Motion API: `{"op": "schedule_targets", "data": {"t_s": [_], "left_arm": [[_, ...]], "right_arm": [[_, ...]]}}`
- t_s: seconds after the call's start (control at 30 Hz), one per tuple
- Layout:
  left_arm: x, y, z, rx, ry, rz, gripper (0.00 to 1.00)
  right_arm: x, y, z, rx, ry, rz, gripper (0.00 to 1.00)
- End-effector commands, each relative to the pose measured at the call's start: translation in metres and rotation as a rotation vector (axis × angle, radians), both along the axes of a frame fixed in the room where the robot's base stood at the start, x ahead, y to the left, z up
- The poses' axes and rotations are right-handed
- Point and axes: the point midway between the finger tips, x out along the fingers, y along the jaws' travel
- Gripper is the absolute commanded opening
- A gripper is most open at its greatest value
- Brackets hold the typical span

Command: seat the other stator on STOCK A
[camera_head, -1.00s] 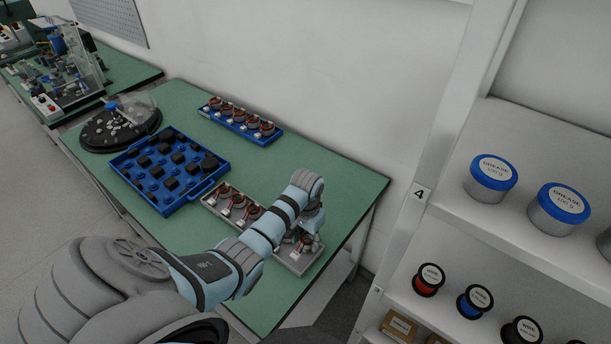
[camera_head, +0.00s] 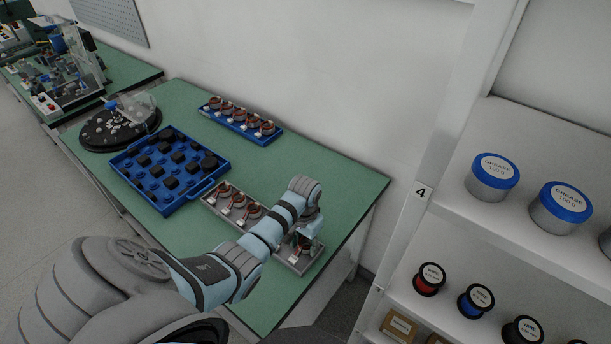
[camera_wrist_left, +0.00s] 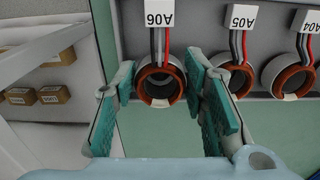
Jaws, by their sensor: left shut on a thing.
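My left gripper (camera_head: 303,246) is over the right end of a grey tray (camera_head: 292,265) on the green table. In the left wrist view my gripper (camera_wrist_left: 165,115) has its teal pads either side of a copper-wound stator (camera_wrist_left: 160,103) with red and grey leads and tag A06. It is shut on this stator. I cannot tell whether the stator rests on the tray. Stators tagged A05 (camera_wrist_left: 236,84) and A04 (camera_wrist_left: 290,82) sit beside it in the row. A blue tray (camera_head: 231,124) at the back holds several stators. No STOCK A lettering is legible.
A blue crate (camera_head: 165,208) with black parts stands left of the grey tray, and a round black tray (camera_head: 95,140) beyond it. Shelves with grease tins (camera_head: 492,178) and wire spools (camera_head: 430,280) stand at right. Bare table (camera_head: 335,175) lies behind my gripper.

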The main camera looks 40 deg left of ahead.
Motion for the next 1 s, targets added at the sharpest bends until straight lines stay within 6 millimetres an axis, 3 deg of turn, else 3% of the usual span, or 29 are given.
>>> {"op": "schedule_targets", "data": {"t_s": [0.87, 0.9, 1.0], "left_arm": [[0.0024, -0.0001, -0.0067, 0.000, 0.000, 0.000, 0.07], [0.0024, -0.0001, -0.0067, 0.000, 0.000, 0.000, 0.45], [0.0024, -0.0003, -0.0067, 0.000, 0.000, 0.000, 0.53]], "right_arm": [[-0.0003, 0.0012, -0.0016, 0.002, 0.000, -0.001, 0.40], [-0.0002, 0.0012, -0.0016, 0.002, 0.000, -0.001, 0.40], [-0.0002, 0.0012, -0.0016, 0.001, 0.000, -0.001, 0.40]]}}
